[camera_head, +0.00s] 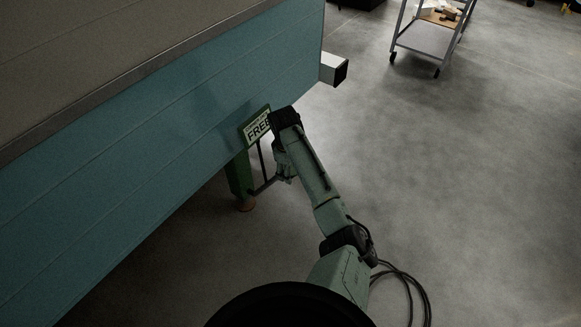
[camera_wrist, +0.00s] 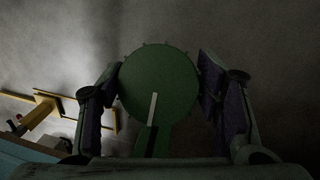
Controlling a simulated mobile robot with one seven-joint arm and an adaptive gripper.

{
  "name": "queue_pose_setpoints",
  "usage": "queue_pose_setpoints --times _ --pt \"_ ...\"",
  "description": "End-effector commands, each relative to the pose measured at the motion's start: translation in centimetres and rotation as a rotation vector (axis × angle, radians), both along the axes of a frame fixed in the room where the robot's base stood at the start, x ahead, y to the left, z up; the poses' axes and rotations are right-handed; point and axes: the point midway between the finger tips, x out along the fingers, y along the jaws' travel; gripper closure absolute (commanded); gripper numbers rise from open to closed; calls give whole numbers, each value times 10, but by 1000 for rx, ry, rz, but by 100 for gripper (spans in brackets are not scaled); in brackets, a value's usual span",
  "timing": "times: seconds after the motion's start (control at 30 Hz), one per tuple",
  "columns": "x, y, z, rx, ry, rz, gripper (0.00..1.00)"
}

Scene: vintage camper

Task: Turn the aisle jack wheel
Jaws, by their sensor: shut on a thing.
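In the wrist view a round green wheel (camera_wrist: 170,88) with small bumps around its rim lies between the fingers of my gripper (camera_wrist: 160,68). One dark finger pad is against its left side and the other against its right side. A pale bar and a dark part cover the wheel's lower middle. The wheel cannot be made out clearly there.
The teal camper side (camera_head: 170,130) fills the left, with a sign reading FREE (camera_head: 257,128) and a protruding square bumper end (camera_head: 334,69). A wheeled cart (camera_head: 425,38) stands far off. Cables (camera_head: 420,285) lie on the floor. The floor at right is clear.

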Motion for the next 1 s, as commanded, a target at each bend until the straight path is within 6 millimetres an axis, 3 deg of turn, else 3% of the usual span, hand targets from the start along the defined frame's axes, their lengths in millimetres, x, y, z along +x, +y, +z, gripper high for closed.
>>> queue_pose_setpoints --times 0.27,0.57,1.0 --pt "1 0 1 0 -3 -1 69" --pt "1 0 3 13 13 -38 69" --pt "2 1 4 104 139 -307 69"
